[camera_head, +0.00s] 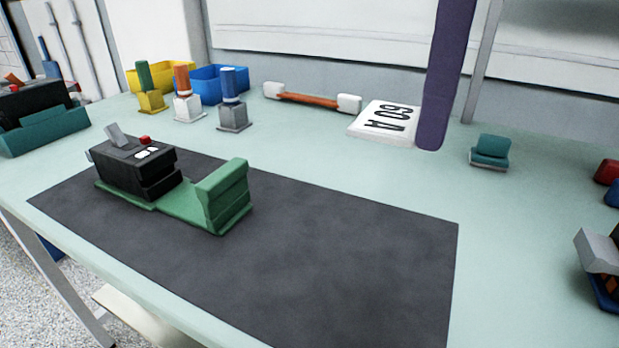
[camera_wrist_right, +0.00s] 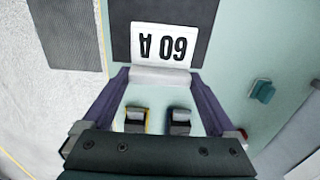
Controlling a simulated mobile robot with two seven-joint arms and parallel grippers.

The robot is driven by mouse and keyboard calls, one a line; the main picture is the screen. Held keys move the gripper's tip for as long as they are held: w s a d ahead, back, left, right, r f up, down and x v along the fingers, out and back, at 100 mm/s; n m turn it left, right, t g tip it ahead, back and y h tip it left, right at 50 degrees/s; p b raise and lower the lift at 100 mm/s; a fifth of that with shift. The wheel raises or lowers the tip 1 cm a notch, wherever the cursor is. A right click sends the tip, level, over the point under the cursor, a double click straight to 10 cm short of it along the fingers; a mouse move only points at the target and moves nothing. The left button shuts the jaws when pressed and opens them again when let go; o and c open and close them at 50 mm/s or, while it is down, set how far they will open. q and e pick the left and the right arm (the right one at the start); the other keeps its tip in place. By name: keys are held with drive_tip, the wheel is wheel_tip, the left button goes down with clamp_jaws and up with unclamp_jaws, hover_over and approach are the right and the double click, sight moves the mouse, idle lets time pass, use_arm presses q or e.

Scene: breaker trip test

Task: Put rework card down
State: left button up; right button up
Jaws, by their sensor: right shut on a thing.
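A white card marked "60 A" (camera_head: 385,123) shows near the back middle of the bench in the head view; it is the only card in sight. In the right wrist view the card (camera_wrist_right: 162,45) extends from between the purple fingers of my right gripper (camera_wrist_right: 161,76), which is shut on its thick white end. One purple finger (camera_head: 445,75) stands in front of the card's right side in the head view. The card looks nearly flat; I cannot tell whether it touches the bench. My left gripper is not in view.
A dark mat (camera_head: 330,260) holds a black breaker unit (camera_head: 135,168) on a green fixture (camera_head: 222,198). Yellow (camera_head: 177,73) and blue (camera_head: 205,84) bins stand behind several stamp-like tools. A teal block (camera_head: 490,151) stands to the right. The mat's right half is clear.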

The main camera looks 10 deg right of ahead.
drive_tip(key=b, duration=0.2)
hover_over(393, 277)
wheel_tip(393, 277, down, 13)
drive_tip(key=shift+f, duration=0.1)
wheel_tip(393, 277, down, 4)
drive_tip(key=shift+f, duration=0.1)
drive_tip(key=shift+f, duration=0.1)
drive_tip(key=o, duration=1)
